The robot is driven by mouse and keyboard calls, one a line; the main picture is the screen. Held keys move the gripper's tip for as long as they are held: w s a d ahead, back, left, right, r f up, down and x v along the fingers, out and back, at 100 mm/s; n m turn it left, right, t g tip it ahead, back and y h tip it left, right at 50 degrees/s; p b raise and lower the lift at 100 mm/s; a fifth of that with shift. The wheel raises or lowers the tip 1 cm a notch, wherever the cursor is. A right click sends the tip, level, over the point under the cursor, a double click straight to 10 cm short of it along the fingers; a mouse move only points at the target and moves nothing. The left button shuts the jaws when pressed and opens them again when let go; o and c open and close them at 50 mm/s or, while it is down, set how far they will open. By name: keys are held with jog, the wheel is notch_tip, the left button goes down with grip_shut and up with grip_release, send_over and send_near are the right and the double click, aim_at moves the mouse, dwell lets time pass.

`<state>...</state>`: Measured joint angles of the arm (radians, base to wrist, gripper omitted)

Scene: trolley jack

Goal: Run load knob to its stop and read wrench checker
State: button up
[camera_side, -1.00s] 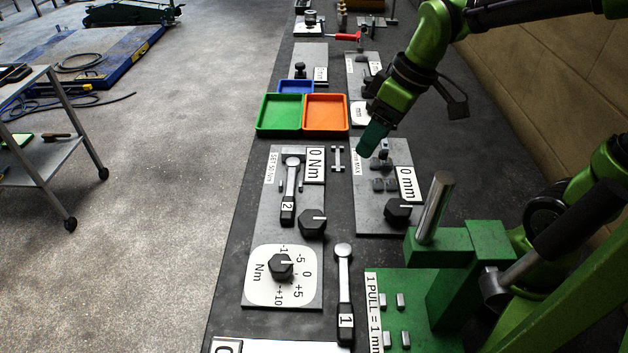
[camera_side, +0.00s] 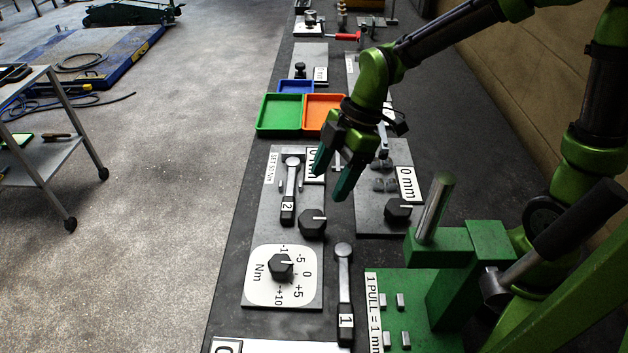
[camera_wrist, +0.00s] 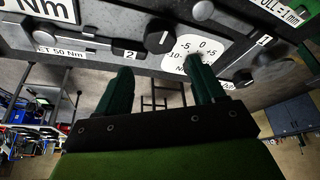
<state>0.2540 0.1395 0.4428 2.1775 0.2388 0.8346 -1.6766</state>
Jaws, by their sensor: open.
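The wrench checker is a grey plate (camera_side: 259,226) on the bench, with a 0 Nm display partly hidden behind my gripper. Wrench 2 (camera_side: 288,205) lies on its upper part. A black hexagonal load knob (camera_side: 312,222) with a white line sits at the plate's right edge; it also shows in the wrist view (camera_wrist: 160,36). Below it is a white Nm dial (camera_side: 260,290) with a black knob (camera_side: 281,266), its pointer near -5. My gripper (camera_side: 331,186) is open and empty, above and beyond the load knob, fingers pointing down. Wrench 1 (camera_side: 344,290) lies right of the plate.
A second plate with a 0 mm display (camera_side: 408,184) and black knob (camera_side: 398,211) is at right. The green jack (camera_side: 455,262) stands in the right foreground. Green (camera_side: 279,127), orange (camera_side: 309,126) and blue (camera_side: 295,81) trays lie beyond.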

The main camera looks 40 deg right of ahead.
aim_at(312, 219)
jog(key=x, duration=0.9)
jog(key=shift+f, duration=0.2)
jog(key=shift+c, duration=0.4)
jog(key=c, duration=0.7)
